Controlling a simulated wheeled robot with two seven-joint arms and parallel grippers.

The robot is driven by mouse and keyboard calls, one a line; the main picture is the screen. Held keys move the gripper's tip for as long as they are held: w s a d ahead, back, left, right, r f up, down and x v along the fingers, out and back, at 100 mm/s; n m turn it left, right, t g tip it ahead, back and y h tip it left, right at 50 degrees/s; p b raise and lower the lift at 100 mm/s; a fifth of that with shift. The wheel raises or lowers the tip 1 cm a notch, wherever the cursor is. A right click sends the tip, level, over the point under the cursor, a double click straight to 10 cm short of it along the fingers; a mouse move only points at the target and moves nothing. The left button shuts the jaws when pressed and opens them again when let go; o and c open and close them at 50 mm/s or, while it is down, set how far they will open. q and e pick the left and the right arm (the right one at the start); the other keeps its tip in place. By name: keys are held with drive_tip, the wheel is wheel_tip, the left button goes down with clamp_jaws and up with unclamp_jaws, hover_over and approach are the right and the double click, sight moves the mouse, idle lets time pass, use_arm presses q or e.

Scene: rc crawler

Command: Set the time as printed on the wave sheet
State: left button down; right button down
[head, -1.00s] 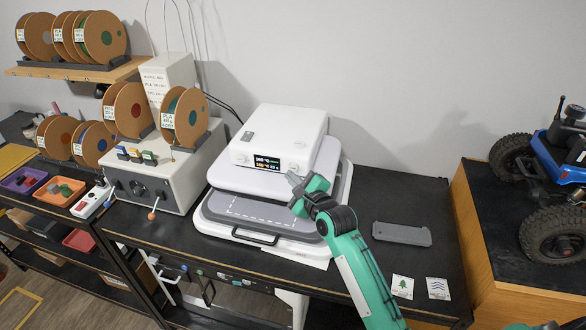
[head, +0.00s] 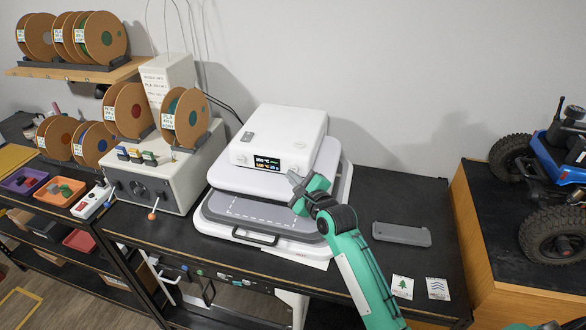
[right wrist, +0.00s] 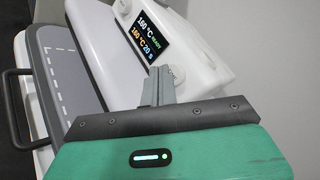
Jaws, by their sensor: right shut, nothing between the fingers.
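The white heat press (head: 290,125) stands on the black table with a small display (head: 267,164) on its front. In the right wrist view the display (right wrist: 147,38) reads 160 °C READY, and below it 160 °C 20 s in orange. One knob (head: 243,158) sits left of the display. Another knob (right wrist: 175,74) sits on its other side, by my right fingertips. My right gripper (head: 293,178) is shut and empty, its tips at that knob; whether they touch cannot be told. The wave sheet (head: 437,289) lies at the table's front right, its print too small to read. My left gripper is not in view.
A tree sheet (head: 402,287) lies beside the wave sheet. A grey flat piece (head: 401,234) lies behind them. The press's lower plate (head: 262,212) has a front handle (head: 255,237). A spool machine (head: 150,180) stands left; a blue crawler (head: 560,155) stands right.

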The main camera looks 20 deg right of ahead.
drive_tip(key=shift+w+d, duration=0.35)
drive_tip(key=shift+w, duration=0.2)
idle(0.7)
drive_tip(key=shift+s, duration=0.1)
drive_tip(key=shift+s+a+p, duration=0.45)
drive_tip(key=shift+s+p, duration=0.2)
drive_tip(key=shift+p, duration=0.05)
drive_tip(key=shift+s+a+p, duration=0.15)
drive_tip(key=shift+s+p, duration=0.05)
drive_tip(key=shift+p, duration=0.1)
drive_tip(key=s, duration=0.1)
drive_tip(key=s+a+p, duration=0.2)
drive_tip(key=shift+s+a, duration=0.25)
drive_tip(key=shift+s, duration=0.1)
idle(0.6)
